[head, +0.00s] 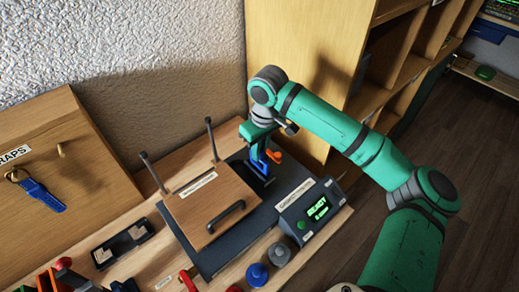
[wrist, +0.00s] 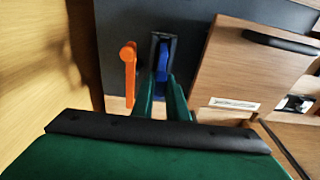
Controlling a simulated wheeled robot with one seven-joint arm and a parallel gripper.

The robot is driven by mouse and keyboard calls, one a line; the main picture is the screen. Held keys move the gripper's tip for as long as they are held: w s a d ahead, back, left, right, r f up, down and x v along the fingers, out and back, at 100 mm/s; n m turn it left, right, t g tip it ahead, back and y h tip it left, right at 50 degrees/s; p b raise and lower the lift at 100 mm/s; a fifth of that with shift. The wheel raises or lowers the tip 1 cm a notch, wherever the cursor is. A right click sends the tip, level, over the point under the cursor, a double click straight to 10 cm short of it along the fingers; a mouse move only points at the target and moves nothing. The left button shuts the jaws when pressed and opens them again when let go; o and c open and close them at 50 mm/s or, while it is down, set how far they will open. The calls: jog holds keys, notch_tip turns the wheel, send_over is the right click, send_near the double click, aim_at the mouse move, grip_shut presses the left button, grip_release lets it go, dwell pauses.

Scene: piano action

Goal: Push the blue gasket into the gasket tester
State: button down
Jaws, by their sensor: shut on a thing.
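The blue gasket (wrist: 162,62) shows in the wrist view between my gripper's two green fingers (wrist: 162,85), which are shut on it. Its far end lies within a black slotted holder (wrist: 154,42); how deep it sits is hard to tell. In the head view the gasket (head: 261,164) is a small blue shape below my gripper (head: 260,150). The gasket tester (head: 309,209) has a grey console with a green READY display, beside the dark mat. An orange lever (head: 275,156) stands right beside the holder; it also shows in the wrist view (wrist: 129,72).
A hinged wooden board with a black handle (head: 227,215) lies left of the tester. Blue and grey knobs (head: 257,274) stand at the front. A wooden shelf (head: 300,60) rises close behind my gripper. A strap (head: 42,195) hangs on the scraps board.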

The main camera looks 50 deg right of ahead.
jog(key=shift+f, duration=1.8)
dwell(1.1)
jog(key=c, duration=1.7)
grip_release()
jog(key=shift+o, duration=1.3)
jog(key=shift+r, duration=3.8)
jog(key=shift+a, duration=0.1)
